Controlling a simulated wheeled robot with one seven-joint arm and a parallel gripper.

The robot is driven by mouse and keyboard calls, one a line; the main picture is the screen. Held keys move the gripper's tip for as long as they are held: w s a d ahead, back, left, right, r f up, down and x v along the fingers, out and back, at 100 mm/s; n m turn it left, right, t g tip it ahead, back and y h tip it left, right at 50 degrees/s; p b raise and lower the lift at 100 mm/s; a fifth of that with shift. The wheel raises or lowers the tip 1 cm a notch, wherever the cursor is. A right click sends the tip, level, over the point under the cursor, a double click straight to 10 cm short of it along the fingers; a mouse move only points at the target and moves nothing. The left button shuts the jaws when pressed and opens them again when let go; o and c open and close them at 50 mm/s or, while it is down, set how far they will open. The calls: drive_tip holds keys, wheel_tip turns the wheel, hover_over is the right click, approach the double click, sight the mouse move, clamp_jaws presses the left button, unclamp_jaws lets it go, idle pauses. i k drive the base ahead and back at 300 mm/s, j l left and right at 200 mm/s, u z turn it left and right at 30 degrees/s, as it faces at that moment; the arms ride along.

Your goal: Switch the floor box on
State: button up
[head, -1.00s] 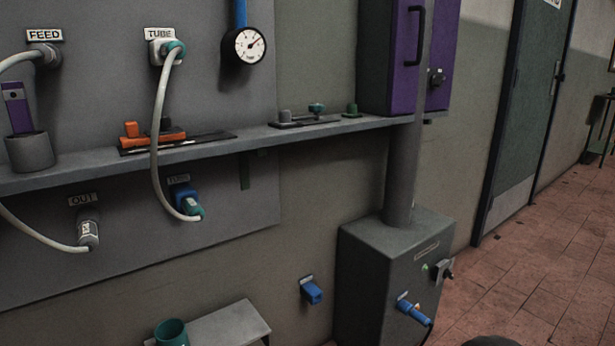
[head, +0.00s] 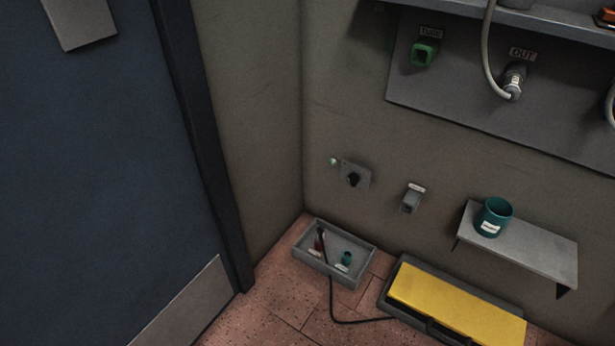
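My gripper is not in view in the head view. The tall grey floor-standing box with a knob, seen earlier, is out of view now. Low on the wall sits a small grey plate with a black knob (head: 353,180) and a pale greenish round lamp or button (head: 333,161) beside it. On the floor lies a grey box with a wide yellow top (head: 455,305), like a pedal. A black cable (head: 345,320) runs from it to an open grey tray (head: 345,279). I cannot tell which of these is the floor box.
The tray holds a dark reddish item (head: 319,243) and a small teal piece (head: 346,259). A grey wall shelf (head: 540,248) carries a teal cup (head: 493,217). A grey socket (head: 412,199) sticks out of the wall. A dark blue door (head: 100,180) stands at left. Tiled floor lies bare before the tray.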

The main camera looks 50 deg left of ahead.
sight(352, 178)
drive_tip(key=u, duration=1.75)
